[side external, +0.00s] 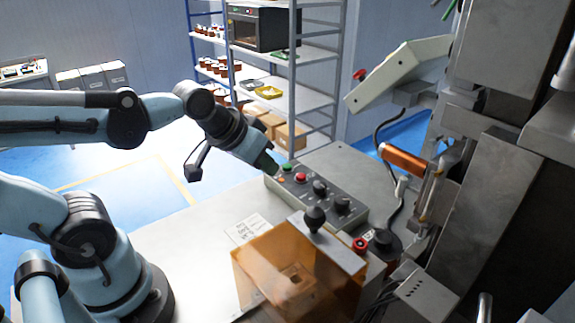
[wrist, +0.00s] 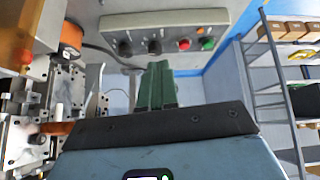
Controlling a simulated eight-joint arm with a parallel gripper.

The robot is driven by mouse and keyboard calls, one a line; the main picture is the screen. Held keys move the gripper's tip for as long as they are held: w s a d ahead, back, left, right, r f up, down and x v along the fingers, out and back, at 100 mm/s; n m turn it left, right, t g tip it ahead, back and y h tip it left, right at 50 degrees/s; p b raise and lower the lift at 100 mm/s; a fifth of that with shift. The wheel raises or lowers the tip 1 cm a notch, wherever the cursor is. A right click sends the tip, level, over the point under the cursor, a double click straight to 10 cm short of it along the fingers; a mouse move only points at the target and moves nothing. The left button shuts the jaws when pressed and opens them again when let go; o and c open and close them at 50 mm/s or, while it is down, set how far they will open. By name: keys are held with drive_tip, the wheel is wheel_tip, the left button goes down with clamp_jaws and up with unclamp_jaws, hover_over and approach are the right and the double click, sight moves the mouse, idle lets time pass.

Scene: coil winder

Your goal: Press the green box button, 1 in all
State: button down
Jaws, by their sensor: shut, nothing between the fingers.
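The grey control box (side external: 330,207) lies on the worktop in the middle of the side external view. Its green button (side external: 287,167) is at its far left end, beside the red button (side external: 300,177) and several black knobs. In the wrist view the green button (wrist: 207,43) shows at the right end of the box, right of the red button (wrist: 184,44). My gripper (side external: 270,164) is shut and empty, just left of the green button; contact cannot be told here. In the wrist view the green fingers (wrist: 158,66) point toward the box, below and left of the green button.
The winder with a copper coil (side external: 403,160) is at the right. Shelves (side external: 300,95) stand behind.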

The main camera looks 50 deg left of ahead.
drive_tip(key=w+a+r+n, duration=0.2)
drive_tip(key=w+a+n, duration=0.3)
drive_tip(key=w, duration=0.2)
drive_tip(key=n+t+y, duration=0.2)
drive_tip(key=n, duration=0.3)
hover_over(284, 167)
drive_tip(key=shift+f, duration=0.5)
drive_tip(key=shift+f, duration=4.4)
drive_tip(key=shift+f, duration=0.15)
drive_tip(key=shift+f, duration=0.3)
